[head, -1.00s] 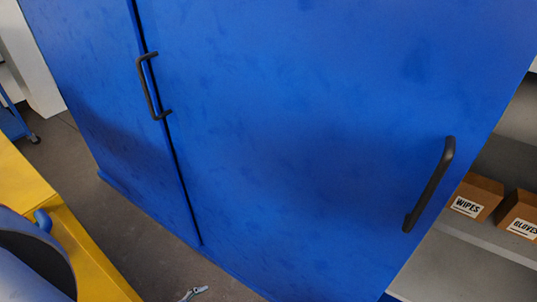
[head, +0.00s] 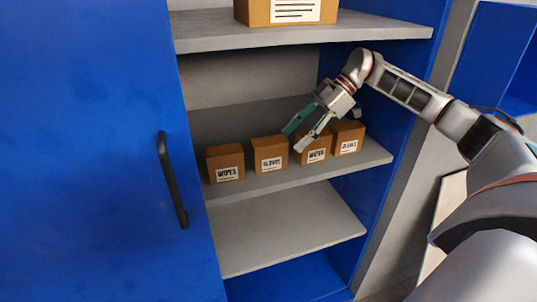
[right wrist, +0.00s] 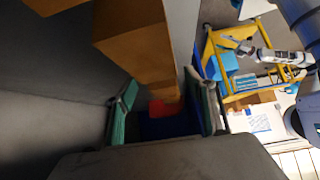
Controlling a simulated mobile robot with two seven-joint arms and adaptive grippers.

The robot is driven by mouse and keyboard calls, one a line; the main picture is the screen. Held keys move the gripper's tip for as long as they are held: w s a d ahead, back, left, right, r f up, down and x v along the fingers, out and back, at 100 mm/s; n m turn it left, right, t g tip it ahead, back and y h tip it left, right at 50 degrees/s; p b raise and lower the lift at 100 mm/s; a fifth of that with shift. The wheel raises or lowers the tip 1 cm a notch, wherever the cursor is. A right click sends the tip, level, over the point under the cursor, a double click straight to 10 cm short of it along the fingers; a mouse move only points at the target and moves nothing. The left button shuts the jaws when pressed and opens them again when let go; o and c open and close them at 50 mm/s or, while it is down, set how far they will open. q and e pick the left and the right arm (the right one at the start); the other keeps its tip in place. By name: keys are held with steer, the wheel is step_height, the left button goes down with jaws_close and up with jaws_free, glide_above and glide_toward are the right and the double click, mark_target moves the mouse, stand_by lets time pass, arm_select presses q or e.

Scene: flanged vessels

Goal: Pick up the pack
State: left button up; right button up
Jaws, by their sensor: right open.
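Several brown packs stand in a row on the middle shelf in the head view. From left they are one marked WIPES (head: 225,163), one marked GLOVES (head: 269,155), another marked WIPES (head: 313,149), and one at the right (head: 347,138) with a label too small to read surely. My right gripper (head: 297,138) is open, its fingers at the second and third packs. In the right wrist view its fingers (right wrist: 165,108) are apart, with a brown pack (right wrist: 135,38) just beyond; contact cannot be told. A small grey arm end (right wrist: 240,46) there may be my left gripper.
The lower shelf (head: 285,230) is bare. A blue door (head: 90,150) with a dark handle (head: 172,180) covers the left. The wrist view shows a yellow-framed cart (right wrist: 212,50).

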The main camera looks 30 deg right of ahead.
mark_target(278, 140)
steer(key=shift+w+a, duration=0.2)
steer(key=shift+a, duration=0.45)
steer(key=shift+w+a, duration=0.15)
steer(key=shift+a, duration=0.5)
steer(key=a, duration=0.2)
steer(key=w+a+f, duration=0.1)
steer(key=shift+a+f, duration=0.1)
steer(key=shift+a, duration=0.05)
steer(key=shift+w+a+f, duration=0.1)
steer(key=shift+a+f, duration=0.3)
steer(key=shift+f, duration=0.1)
steer(key=c, duration=1.3)
